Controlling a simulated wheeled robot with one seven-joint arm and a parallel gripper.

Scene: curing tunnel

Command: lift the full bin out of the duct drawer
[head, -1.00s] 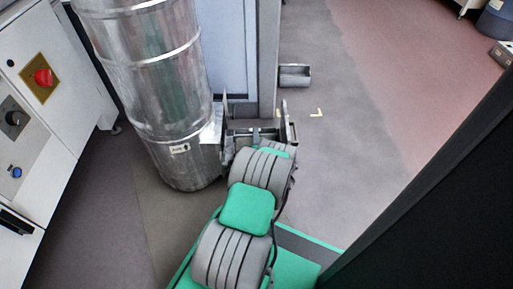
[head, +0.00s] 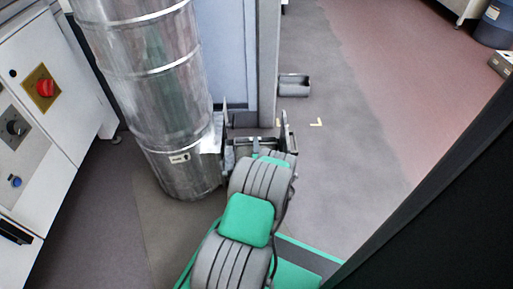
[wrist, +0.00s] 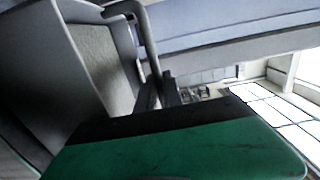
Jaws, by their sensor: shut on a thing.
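The silver duct (head: 160,95) stands upright at the left of the head view, with a small label low on its side. My gripper (wrist: 160,92) shows its dark fingers in the wrist view, closed on the bent handle (wrist: 146,38) of a grey bin. The bin (wrist: 45,70) fills the left of that view, and a speckled grey surface shows inside its rim. In the head view my wrist is beside the lower right of the duct and largely hides the bin and drawer there. I cannot tell whether the bin is clear of the drawer.
A small open grey bin (head: 294,88) lies on the floor beyond the blue-grey panel (head: 232,50). A white control cabinet (head: 35,110) with a red knob stands at left. A dark edge (head: 440,220) fills the lower right. The floor (head: 345,130) right of my gripper is clear.

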